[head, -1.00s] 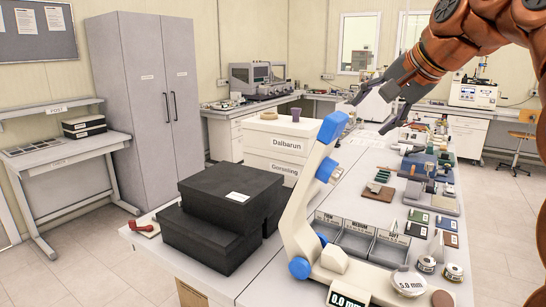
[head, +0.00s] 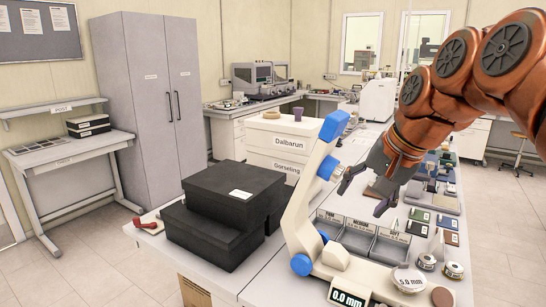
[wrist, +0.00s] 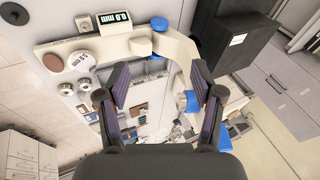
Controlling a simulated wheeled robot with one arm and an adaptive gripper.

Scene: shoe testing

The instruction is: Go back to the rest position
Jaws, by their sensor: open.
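My gripper (head: 362,193) is open and empty. In the head view it hangs in the air at the right of the middle, over the long worktable and just right of the upper part of a white gauge with blue knobs (head: 299,215). In the wrist view my gripper (wrist: 160,88) has its two dark finger pads spread wide with nothing between them. The gauge frame (wrist: 177,45) curves past the fingers there, and its display reads 0.0 mm. I cannot tell how far the fingers are from the gauge.
Black boxes (head: 212,241) are stacked on the table's left end. A sorting tray (head: 357,239) with compartments sits behind the gauge base. Small swatches (head: 447,222) and round weights (head: 453,270) lie at the right. White drawers (head: 283,142) stand behind. Open floor (head: 75,262) lies at the left.

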